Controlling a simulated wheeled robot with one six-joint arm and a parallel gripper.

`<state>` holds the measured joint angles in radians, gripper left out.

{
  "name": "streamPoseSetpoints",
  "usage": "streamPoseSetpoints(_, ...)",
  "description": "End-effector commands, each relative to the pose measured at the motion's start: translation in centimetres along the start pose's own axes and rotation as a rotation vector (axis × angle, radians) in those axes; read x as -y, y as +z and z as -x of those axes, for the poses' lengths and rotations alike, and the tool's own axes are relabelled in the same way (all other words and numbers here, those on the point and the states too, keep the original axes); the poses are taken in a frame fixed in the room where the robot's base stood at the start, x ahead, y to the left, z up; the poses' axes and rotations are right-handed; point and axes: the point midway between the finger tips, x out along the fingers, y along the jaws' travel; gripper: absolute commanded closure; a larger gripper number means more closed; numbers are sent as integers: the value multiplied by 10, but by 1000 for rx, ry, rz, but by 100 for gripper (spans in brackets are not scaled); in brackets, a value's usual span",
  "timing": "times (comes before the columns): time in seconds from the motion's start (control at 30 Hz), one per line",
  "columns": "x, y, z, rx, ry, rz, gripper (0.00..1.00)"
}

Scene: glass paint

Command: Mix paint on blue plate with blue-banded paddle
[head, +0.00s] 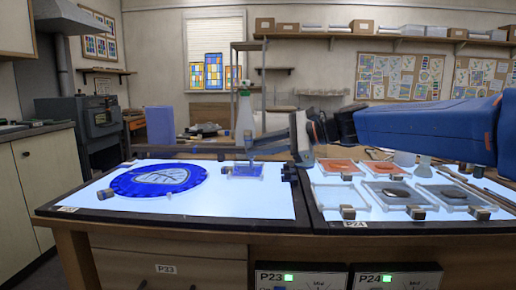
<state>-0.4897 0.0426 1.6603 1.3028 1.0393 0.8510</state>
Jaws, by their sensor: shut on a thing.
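The blue plate (232,176) is a small clear square plate with blue paint, lying on the lit left table panel near its right edge. A thin blue-marked paddle (250,143) stands nearly upright over it, its lower end at the paint. Whether the tip touches the plate is too small to tell. My gripper (257,151) reaches in from the right, level with the paddle and just above the plate, and is shut on the paddle. The fingertips are small and partly blend with the dark background.
A round blue glass piece (128,183) lies to the left on the panel. A bottle (244,118) stands behind the blue plate. Bare lit panel (240,203) lies in front.

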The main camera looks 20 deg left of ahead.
Motion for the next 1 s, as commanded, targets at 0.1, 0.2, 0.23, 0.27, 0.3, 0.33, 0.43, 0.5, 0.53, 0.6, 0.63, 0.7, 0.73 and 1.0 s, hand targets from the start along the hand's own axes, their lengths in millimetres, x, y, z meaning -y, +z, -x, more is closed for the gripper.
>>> streamPoseSetpoints(0.1,7,8,3,1,-1,4,100)
streamPoseSetpoints(0.2,12,13,6,1,-1,3,100)
streamPoseSetpoints(0.23,13,15,6,1,-1,3,100)
streamPoseSetpoints(0.27,15,17,7,1,-1,3,100)
streamPoseSetpoints(0.3,18,19,8,1,-2,3,100)
streamPoseSetpoints(0.33,19,21,9,1,-2,3,100)
streamPoseSetpoints(0.43,24,26,11,0,-2,3,100)
streamPoseSetpoints(0.5,27,30,12,0,-2,3,100)
streamPoseSetpoints(0.53,28,31,13,0,-2,3,100)
streamPoseSetpoints(0.6,29,32,13,0,-1,2,100)
streamPoseSetpoints(0.63,30,33,14,0,-1,2,100)
streamPoseSetpoints(0.7,30,33,14,0,-1,2,100)
streamPoseSetpoints(0.73,30,33,14,0,-1,2,100)
streamPoseSetpoints(1.0,30,33,14,0,-1,2,100)
